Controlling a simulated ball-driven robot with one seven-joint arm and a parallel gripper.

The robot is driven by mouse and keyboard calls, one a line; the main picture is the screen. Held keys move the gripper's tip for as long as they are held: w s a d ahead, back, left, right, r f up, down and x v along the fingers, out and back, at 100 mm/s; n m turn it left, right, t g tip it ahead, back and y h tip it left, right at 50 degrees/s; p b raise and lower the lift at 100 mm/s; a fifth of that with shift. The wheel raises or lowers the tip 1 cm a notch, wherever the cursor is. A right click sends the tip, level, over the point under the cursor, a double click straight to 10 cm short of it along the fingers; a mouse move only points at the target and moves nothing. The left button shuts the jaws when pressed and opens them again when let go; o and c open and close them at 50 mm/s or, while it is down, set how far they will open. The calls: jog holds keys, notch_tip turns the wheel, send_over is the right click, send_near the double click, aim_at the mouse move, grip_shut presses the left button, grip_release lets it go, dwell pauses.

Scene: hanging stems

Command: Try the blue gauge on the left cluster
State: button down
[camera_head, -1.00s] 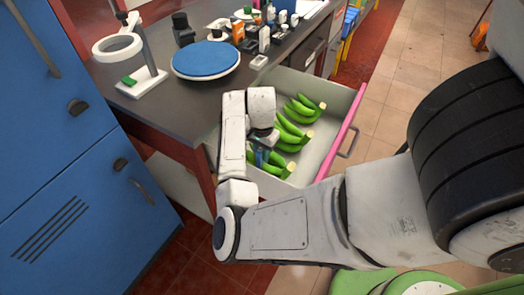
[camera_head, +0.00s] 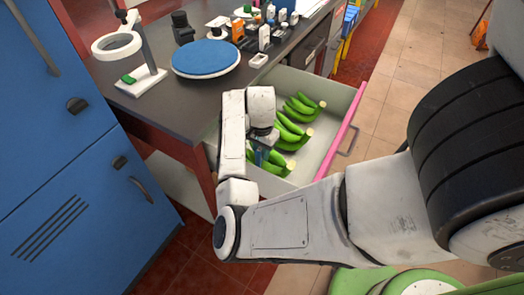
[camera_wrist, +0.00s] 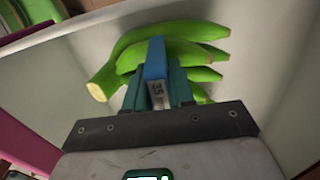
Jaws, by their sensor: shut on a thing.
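My gripper (camera_wrist: 157,88) is shut on the blue gauge (camera_wrist: 155,58), a narrow block with a pale label that appears to read 35. In the wrist view the gauge's tip overlaps a cluster of green bananas (camera_wrist: 177,32); I cannot tell whether they touch. In the head view my gripper (camera_head: 261,155) is low inside the open drawer, over the nearest cluster (camera_head: 274,165), which my arm partly hides. A middle cluster (camera_head: 290,132) and a far cluster (camera_head: 300,106) lie beyond it in the drawer.
The pale drawer (camera_head: 338,140) has a pink-edged front (camera_head: 345,131) and walls close around my gripper. The dark counter (camera_head: 165,118) above holds a round blue-topped disc (camera_head: 206,57), a white ring stand (camera_head: 143,83) and several small items. Blue cabinets (camera_head: 60,190) stand at the left.

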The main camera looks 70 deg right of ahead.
jog(key=shift+r, duration=0.1)
jog(key=shift+r+p, duration=4.15)
jog(key=shift+r, duration=0.05)
